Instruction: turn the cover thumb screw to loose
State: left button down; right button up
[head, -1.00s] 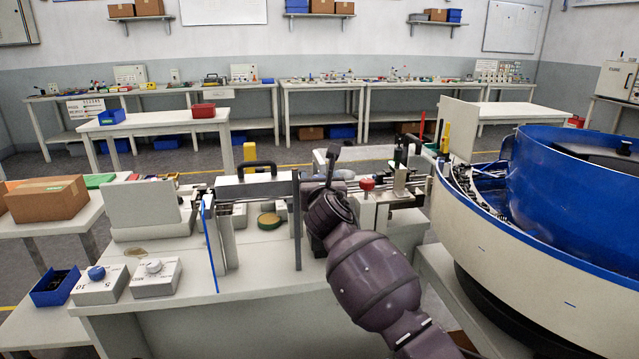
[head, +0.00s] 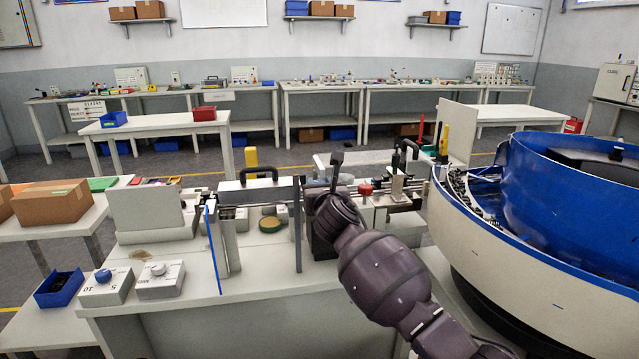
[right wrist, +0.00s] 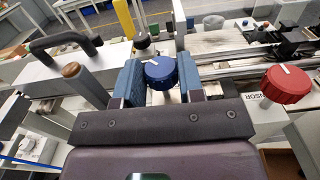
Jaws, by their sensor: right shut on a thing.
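In the right wrist view, a blue round knob with a white pointer mark (right wrist: 160,71) sits between the two blue finger pads of my right gripper (right wrist: 161,78). I take this knob to be the cover thumb screw. The gripper is shut on it, and its pointer lies toward the upper left. In the head view my right wrist (head: 334,212) is over the bench machine and hides the knob and fingers. My left gripper is in neither current view.
A red knob (right wrist: 288,84) beside a SENSOR label stands close on the right. A dark handle (right wrist: 66,44) and a brown-topped post (right wrist: 85,84) stand on the left. In the head view, the big blue and white bowl (head: 520,255) bounds the right side.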

jog(key=shift+d+r+n+y+p, duration=0.25)
jog(key=shift+r+n+y+p, duration=0.3)
jog(key=shift+n+y+p, duration=0.25)
jog(key=shift+w+f+n+g+y+p, duration=0.1)
jog(key=shift+f+n+g+y+p, duration=0.15)
jog(key=shift+n+g+y+p, duration=0.65)
jog(key=y, duration=0.2)
jog(key=shift+w+d+f+n+g+y+b, duration=0.1)
jog(key=shift+d+f+n+g+y+b, duration=0.05)
jog(key=shift+f+n+g+y+b, duration=0.35)
jog(key=shift+n+g+y+b, duration=0.2)
jog(key=shift+n+g+y, duration=0.45)
jog(key=shift+d+n+g+y, duration=0.1)
jog(key=shift+n+g+y, duration=0.25)
jog(key=shift+n+y, duration=0.35)
pick_arm(q)
jog(key=shift+r, duration=0.8)
jog(key=shift+s, duration=0.15)
pick_arm(e)
jog(key=o, duration=0.9)
pick_arm(q)
jog(key=shift+s+a+f, duration=0.1)
jog(key=shift+f, duration=0.05)
